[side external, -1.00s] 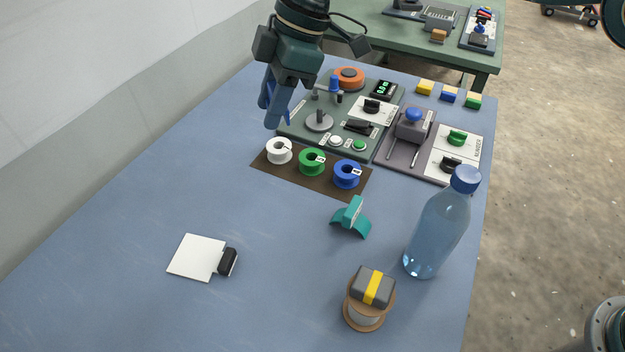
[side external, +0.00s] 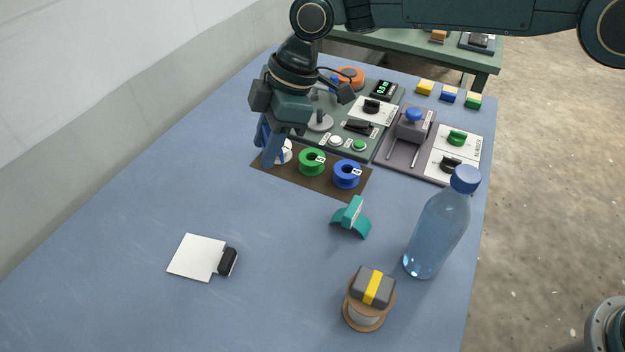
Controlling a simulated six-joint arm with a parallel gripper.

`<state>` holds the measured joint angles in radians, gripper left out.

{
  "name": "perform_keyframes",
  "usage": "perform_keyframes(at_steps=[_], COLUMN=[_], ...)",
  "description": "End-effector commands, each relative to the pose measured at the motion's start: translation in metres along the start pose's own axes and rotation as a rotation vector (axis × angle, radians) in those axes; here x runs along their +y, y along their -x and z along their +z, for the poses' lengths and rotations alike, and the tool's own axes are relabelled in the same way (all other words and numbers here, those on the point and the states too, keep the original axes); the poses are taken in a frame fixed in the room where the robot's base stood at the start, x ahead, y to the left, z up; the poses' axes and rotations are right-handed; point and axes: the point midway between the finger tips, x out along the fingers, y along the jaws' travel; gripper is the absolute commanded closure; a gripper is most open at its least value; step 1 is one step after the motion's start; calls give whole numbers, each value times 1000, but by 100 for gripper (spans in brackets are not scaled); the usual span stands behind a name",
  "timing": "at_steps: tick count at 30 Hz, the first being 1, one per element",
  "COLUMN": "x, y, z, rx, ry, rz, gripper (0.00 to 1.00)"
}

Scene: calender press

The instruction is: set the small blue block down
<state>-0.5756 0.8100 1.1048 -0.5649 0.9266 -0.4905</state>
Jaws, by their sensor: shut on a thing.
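My gripper (side external: 268,152) points down above the left end of the brown mat (side external: 327,185). I cannot tell whether the block touches the mat, the table or the spool.
A green spool (side external: 312,162) and a blue spool (side external: 347,174) stand on the mat. Control panels (side external: 385,140) lie behind. A teal bracket (side external: 351,217), bottle (side external: 437,230), banded block on a reel (side external: 372,290) and white card (side external: 197,257) stand apart. The left table is clear.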

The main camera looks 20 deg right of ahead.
Motion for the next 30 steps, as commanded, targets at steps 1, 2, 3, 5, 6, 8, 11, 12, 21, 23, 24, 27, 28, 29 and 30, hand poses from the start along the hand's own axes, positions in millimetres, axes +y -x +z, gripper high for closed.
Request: perform_keyframes(at_steps=[1,2,3,5,6,8,11,12,21,23,24,27,28,29,30], x=[-1,-1,-1,-1,-1,-1,0,0,0,0,0,0,0,0,0], y=[-11,-16,-23,-33,-40,-51,-66,-71,-84,-84,-85,-90,-93,-96,-100], z=[5,7,10,14,17,22,28,30,35,35,35,38,39,40,42], rx=[-3,-3,-3,-3,-2,-3,-2,-3,0,0,0,-1,-1,-1,-2], ry=[-3,-2,-2,-2,-2,-2,-1,-2,0,0,0,-1,-1,-2,-2], rz=[-4,-3,-3,-3,-3,-2,-2,-2,0,0,0,-1,-1,-1,-1], gripper=[85,85,85,85,85,85,85,85,85,85,85,85,85,85,85])
